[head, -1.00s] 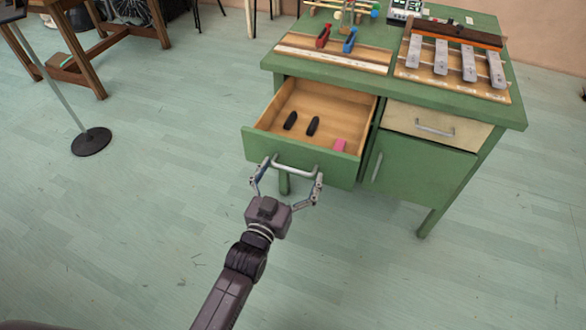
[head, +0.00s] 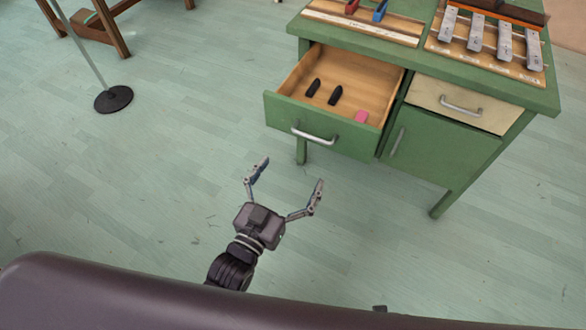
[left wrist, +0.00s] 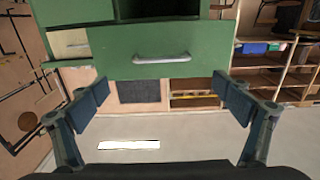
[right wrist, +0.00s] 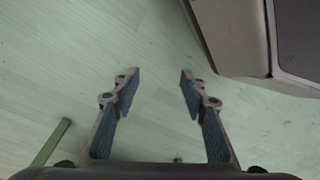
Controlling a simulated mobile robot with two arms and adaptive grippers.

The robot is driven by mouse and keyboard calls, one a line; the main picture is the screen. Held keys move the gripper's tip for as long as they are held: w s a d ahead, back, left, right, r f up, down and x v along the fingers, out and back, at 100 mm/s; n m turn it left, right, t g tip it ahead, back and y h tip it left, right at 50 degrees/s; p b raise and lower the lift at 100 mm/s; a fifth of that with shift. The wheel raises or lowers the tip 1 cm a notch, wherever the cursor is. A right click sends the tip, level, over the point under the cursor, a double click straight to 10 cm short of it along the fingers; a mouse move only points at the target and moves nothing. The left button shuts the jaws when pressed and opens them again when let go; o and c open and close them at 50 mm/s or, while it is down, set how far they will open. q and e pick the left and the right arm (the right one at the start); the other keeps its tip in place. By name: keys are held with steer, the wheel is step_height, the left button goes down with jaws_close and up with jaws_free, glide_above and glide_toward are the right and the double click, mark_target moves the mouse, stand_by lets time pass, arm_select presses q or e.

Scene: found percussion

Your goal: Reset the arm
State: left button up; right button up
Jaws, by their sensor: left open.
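My left gripper (head: 287,183) is open and empty in the head view, above the floor in front of the desk and apart from the drawer. The green drawer (head: 318,137) is pulled out, with its metal handle (head: 314,135) on the front. In the left wrist view the handle (left wrist: 161,58) shows ahead, beyond the open fingers (left wrist: 165,95). My right gripper (right wrist: 158,85) shows in the right wrist view with its fingers apart and nothing between them, over the floor. It does not show clearly in the head view.
The green desk (head: 545,97) carries metal bars (head: 476,33) on a wooden board. A stand with a round black base (head: 114,99) is at the left. The floor before the desk is clear.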

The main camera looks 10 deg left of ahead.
stand_by(0.3)
